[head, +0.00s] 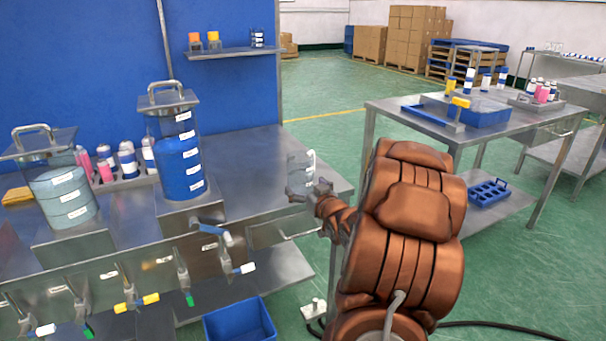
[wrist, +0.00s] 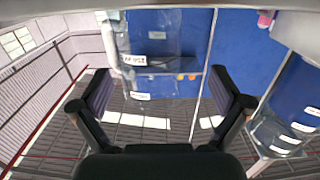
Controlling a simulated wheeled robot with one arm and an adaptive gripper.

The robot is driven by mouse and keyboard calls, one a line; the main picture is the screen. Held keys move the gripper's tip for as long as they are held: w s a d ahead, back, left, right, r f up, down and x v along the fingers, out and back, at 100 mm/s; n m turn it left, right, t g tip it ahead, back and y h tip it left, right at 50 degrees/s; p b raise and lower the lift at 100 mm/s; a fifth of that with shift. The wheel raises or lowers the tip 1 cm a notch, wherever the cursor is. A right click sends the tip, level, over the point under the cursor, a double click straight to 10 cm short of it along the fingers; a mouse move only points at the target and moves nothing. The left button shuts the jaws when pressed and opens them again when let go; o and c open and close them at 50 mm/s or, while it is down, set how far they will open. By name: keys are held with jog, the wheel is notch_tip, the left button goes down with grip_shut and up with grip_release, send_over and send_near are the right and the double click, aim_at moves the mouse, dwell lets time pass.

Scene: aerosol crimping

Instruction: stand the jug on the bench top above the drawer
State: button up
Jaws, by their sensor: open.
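The clear jug (head: 299,168) with a white handle is upright at the right end of the bench top (head: 255,160). The drawer (head: 270,232) is below this part of the bench and looks shut. My gripper (head: 312,188) is open at the jug's lower right side and hides part of its base, so I cannot tell for sure how the base rests. In the wrist view, which is upside down, the jug (wrist: 152,50) with its white labels shows between and beyond the open fingers of my gripper (wrist: 163,75). Contact with the fingers is not clear.
A tank with blue liquid (head: 180,165) and a tank with pale liquid (head: 65,195) stand left on the bench, with taps below. A wall shelf (head: 235,53) hangs behind. A blue bin (head: 240,320) is on the floor. Another table (head: 425,125) stands at right.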

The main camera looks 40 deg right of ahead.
jog(key=shift+s+d+r+t+h, duration=0.25)
jog(key=shift+d+r+t+h, duration=0.05)
jog(key=shift+d+r, duration=0.15)
jog(key=shift+x, duration=3.85)
jog(key=shift+d, duration=0.2)
jog(key=shift+c, duration=0.2)
